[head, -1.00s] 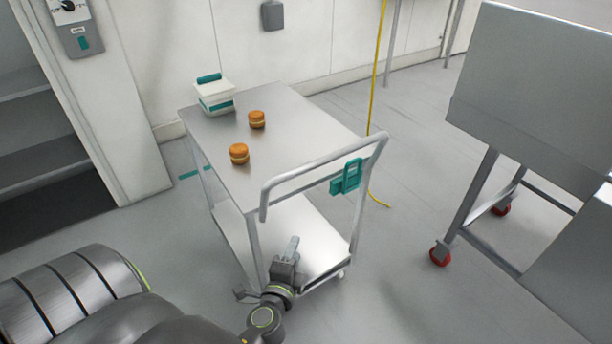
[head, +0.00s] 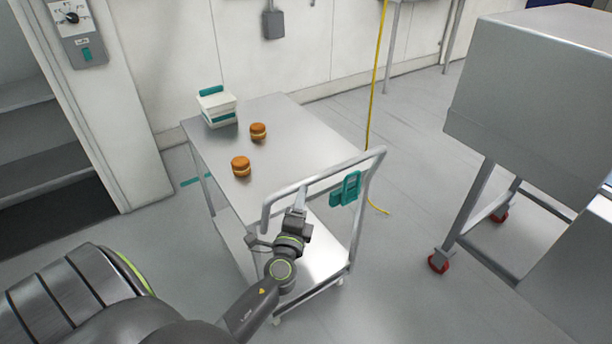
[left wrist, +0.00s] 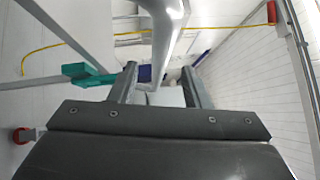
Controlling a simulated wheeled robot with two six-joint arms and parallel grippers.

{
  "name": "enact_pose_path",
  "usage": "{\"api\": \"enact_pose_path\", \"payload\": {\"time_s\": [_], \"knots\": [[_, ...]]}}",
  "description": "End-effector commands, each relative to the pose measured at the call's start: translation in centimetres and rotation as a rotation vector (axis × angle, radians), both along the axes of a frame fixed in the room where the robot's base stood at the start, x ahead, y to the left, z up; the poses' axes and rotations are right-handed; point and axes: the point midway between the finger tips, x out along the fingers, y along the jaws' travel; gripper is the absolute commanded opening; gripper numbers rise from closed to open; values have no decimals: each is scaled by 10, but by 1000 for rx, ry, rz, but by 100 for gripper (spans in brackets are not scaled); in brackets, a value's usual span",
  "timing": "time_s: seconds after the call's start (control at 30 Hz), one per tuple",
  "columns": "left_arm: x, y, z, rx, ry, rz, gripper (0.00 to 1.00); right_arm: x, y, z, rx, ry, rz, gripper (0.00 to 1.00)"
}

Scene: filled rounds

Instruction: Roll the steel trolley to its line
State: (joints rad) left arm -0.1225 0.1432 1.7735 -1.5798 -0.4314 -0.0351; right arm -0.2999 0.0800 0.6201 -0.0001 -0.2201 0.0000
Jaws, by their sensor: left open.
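The steel trolley (head: 205,155) stands on the grey floor, its raised push handle (head: 325,172) at the near end. A teal tag (head: 346,189) hangs by the handle and also shows in the left wrist view (left wrist: 88,74). My left gripper (head: 299,202) is open, at the handle's left part, just below the bar. In the left wrist view the open fingers (left wrist: 158,88) point toward a grey bar (left wrist: 166,28); I cannot tell whether it lies between them. A teal floor strip (head: 196,180) shows left of the trolley, partly hidden. My right gripper is out of view.
On the trolley top are two orange-brown filled rounds (head: 241,166) (head: 258,131) and a white tub (head: 217,108) with teal parts. A large steel machine (head: 530,95) on red-wheeled legs stands right. A yellow hose (head: 374,90) hangs behind. Floor between trolley and machine is clear.

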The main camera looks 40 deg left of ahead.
Motion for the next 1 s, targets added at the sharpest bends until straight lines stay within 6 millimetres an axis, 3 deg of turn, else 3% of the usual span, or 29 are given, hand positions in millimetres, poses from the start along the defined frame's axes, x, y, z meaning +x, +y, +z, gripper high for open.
{"api": "enact_pose_path", "payload": {"time_s": [0.1, 0.33, 0.8, 1.0], "knots": [[22, 10, 6, 3, -1, 0, 43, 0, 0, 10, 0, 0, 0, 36], [49, 23, 9, 1, 0, 0, 43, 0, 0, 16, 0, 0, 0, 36], [59, 27, 9, -1, -1, 1, 43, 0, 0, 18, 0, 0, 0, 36], [59, 27, 9, -1, -1, 1, 17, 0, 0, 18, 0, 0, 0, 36]]}}
